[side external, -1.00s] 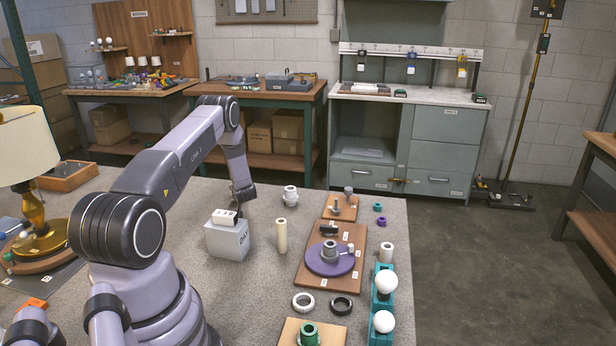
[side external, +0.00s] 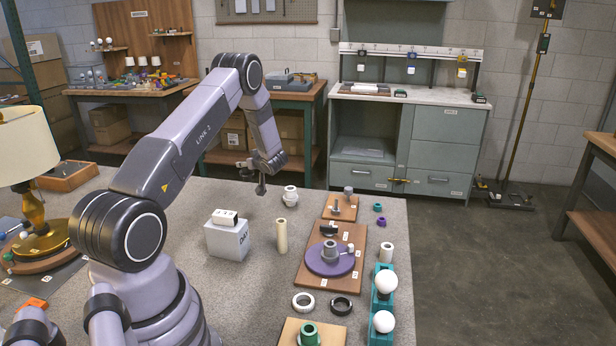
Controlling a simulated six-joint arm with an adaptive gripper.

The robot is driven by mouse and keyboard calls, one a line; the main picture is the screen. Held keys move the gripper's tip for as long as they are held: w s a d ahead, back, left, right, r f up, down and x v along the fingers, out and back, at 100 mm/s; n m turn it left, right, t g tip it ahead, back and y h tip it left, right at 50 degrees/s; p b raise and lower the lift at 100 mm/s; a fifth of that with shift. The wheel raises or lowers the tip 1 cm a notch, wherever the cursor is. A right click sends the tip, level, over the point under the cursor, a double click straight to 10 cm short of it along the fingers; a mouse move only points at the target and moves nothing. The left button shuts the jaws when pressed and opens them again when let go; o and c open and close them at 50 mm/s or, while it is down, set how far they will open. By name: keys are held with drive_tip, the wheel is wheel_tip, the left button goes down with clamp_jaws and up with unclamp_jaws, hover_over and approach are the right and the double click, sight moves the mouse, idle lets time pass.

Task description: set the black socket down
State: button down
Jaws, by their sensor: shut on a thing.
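My gripper (side external: 261,183) hangs in the air over the far part of the grey table, left of the white stacked part. It is shut on a small dark thing, which I take to be the black socket; its outline is mostly lost against the dark fingers. A separate black part (side external: 329,230) lies on the wooden board (side external: 312,279), behind the purple disc (side external: 331,263). The grey table top (side external: 185,235) lies under all of these.
A white box (side external: 228,240) and a cream tube (side external: 281,236) stand near the middle. A white stacked part (side external: 290,196) stands right of my gripper. Teal holders with white bulbs (side external: 386,281) line the right edge. A white ring (side external: 303,302) and a black ring (side external: 341,306) lie in front.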

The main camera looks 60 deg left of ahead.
drive_tip(key=s+d+n+g+h, duration=0.1)
drive_tip(key=d+n+g, duration=0.3)
drive_tip(key=d, duration=0.6)
drive_tip(key=shift+s+d+f, duration=0.1)
drive_tip(key=shift+d+f, duration=0.1)
drive_tip(key=shift+f, duration=2.4)
drive_tip(key=shift+s+d+f, duration=0.1)
drive_tip(key=shift+d+f, duration=0.05)
drive_tip(key=shift+f, duration=2.45)
drive_tip(key=shift+g, duration=0.3)
drive_tip(key=c, duration=0.8)
unclamp_jaws()
drive_tip(key=shift+f, duration=0.15)
